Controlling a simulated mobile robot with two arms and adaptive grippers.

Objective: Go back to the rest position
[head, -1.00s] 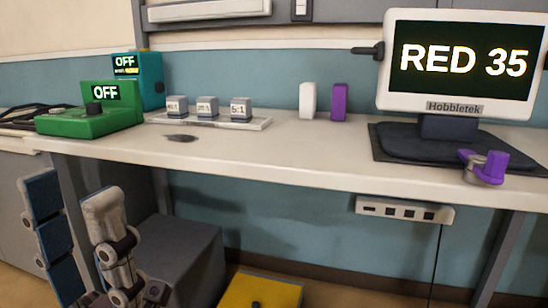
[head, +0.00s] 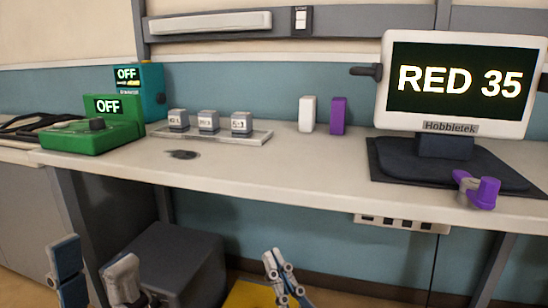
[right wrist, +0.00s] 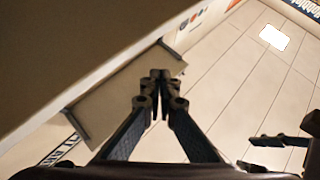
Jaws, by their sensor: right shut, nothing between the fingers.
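My left gripper (head: 95,252) is low at the left of the head view, in front of the bench and below its top. Its two fingers stand apart with nothing seen between them. My right gripper (head: 272,262) shows at the bottom middle of the head view, below the bench top. In the right wrist view, the right gripper (right wrist: 160,76) has its fingertips together and empty, with floor and a pale surface beyond. Both grippers are clear of the things on the bench.
The bench top (head: 300,165) carries a green device (head: 95,132), a teal device (head: 150,85), cubes on a tray (head: 262,138), white and purple blocks, a purple-handled part (head: 484,192) and a monitor (head: 455,85) reading "RED 35". Below are a grey box (head: 170,262) and a yellow thing (head: 240,296).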

